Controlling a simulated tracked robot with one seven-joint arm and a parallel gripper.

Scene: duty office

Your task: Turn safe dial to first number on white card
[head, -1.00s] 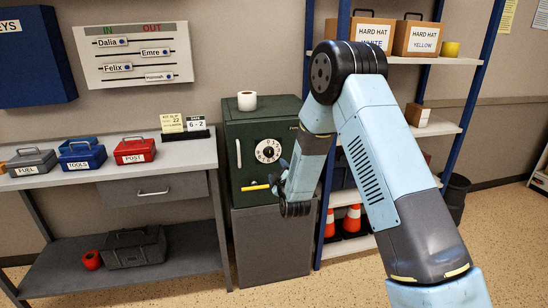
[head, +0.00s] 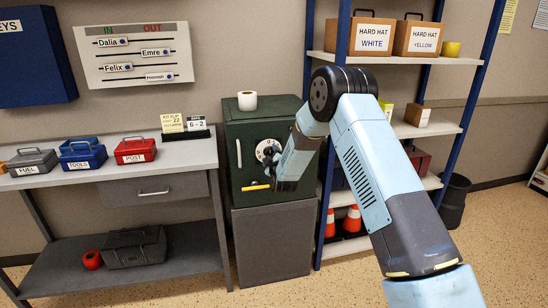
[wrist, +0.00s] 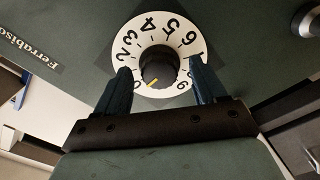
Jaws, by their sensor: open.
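The dark green safe (head: 250,118) stands on a grey cabinet, its door facing me. Its white number dial (head: 264,147) is partly hidden behind my gripper (head: 270,170). In the wrist view the dial (wrist: 138,27) shows black numbers around a black knob (wrist: 158,66). A yellow mark on the knob points to the picture's lower left. My gripper's open fingers (wrist: 160,70) are on either side of the knob, with gaps visible; I cannot tell how deep they reach. The white card (head: 196,123) on the bench reads "SAFE", 6 and 2, the 6 first.
A yellow bar (head: 256,187) sits low on the safe door, below the dial. A paper roll (head: 247,100) stands on the safe. A yellow slip (head: 172,123) is beside the white card. The blue-posted shelf (head: 340,60) stands close on the right.

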